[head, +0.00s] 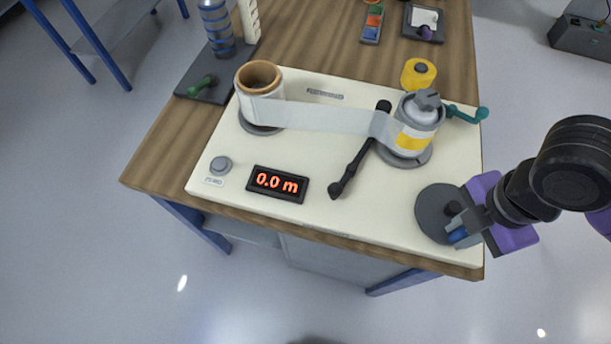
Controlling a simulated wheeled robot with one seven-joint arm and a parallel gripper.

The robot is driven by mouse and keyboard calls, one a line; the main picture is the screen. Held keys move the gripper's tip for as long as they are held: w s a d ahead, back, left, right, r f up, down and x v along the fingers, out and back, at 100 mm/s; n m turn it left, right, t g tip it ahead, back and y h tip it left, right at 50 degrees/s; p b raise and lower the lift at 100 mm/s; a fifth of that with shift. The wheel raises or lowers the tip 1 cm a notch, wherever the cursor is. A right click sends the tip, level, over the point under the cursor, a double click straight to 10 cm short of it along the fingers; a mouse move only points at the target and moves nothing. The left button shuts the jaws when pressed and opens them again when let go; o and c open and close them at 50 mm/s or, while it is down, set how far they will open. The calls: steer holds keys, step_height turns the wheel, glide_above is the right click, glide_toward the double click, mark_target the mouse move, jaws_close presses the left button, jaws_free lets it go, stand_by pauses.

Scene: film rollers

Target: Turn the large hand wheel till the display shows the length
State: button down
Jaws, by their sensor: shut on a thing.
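The large hand wheel (433,213) is a dark grey disc at the right front of the cream machine plate. My gripper (461,222) is over the right part of the wheel and shut on its small dark knob (453,208), which is partly covered by the fingers. The display (277,184) at the front of the plate reads 0.0 m in red digits. A translucent film web (325,117) runs from the roll with a brown core (259,78) at left to the white and yellow roller (415,124) at right.
A black lever (359,155) lies across the middle of the plate. A grey zero button (221,165) is left of the display. A teal crank (468,115) sticks out right of the roller. A yellow roll (418,74) stands behind. The plate's front middle is clear.

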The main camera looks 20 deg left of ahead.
steer(key=shift+w+d, duration=0.2)
steer(key=shift+d, duration=0.45)
steer(key=shift+w+d, duration=0.7)
steer(key=shift+d, duration=0.15)
steer(key=shift+w+d, duration=0.25)
steer(key=shift+w, duration=0.25)
steer(key=shift+w+d, duration=0.2)
steer(key=shift+w, duration=0.25)
